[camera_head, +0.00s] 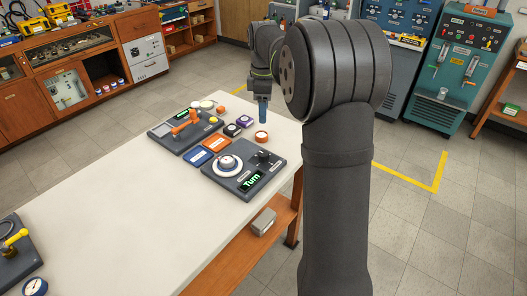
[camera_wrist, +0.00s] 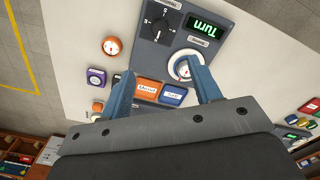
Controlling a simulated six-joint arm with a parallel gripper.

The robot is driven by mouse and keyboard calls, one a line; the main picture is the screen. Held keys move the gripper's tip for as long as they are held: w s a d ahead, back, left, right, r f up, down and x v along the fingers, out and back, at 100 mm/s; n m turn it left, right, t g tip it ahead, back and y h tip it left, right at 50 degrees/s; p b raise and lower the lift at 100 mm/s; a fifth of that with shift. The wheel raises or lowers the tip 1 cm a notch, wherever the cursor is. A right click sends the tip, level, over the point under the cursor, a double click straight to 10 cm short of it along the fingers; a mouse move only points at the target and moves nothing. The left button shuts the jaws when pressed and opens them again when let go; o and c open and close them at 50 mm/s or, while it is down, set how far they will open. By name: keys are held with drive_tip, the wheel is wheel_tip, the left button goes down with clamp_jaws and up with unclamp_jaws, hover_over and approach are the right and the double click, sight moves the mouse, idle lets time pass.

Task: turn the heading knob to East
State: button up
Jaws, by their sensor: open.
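The black heading knob (camera_wrist: 160,25) sits on a dark grey panel (camera_wrist: 182,10). White marks ring it, too small to read surely, and a pale pointer line shows on it. In the head view the knob (camera_head: 263,155) is at the panel's far right. A green display (camera_wrist: 206,27) on the panel reads "Turn". My gripper (camera_wrist: 163,73) is open and empty, its two blue fingers apart. In the head view my gripper (camera_head: 262,110) hangs above the table's far end, beyond the panel and apart from the knob.
A round white dial (camera_head: 227,165) stands beside the knob on the panel. Orange and blue blocks (camera_head: 216,143), an orange round gauge (camera_head: 261,137) and a purple block (camera_head: 245,121) lie close by. A second panel with an orange handle (camera_head: 184,122) is left. The near white tabletop (camera_head: 150,205) is clear.

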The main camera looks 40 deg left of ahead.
sight(263, 154)
wheel_tip(263, 154, down, 17)
drive_tip(key=shift+f, duration=0.15)
idle(0.5)
drive_tip(key=c, duration=1)
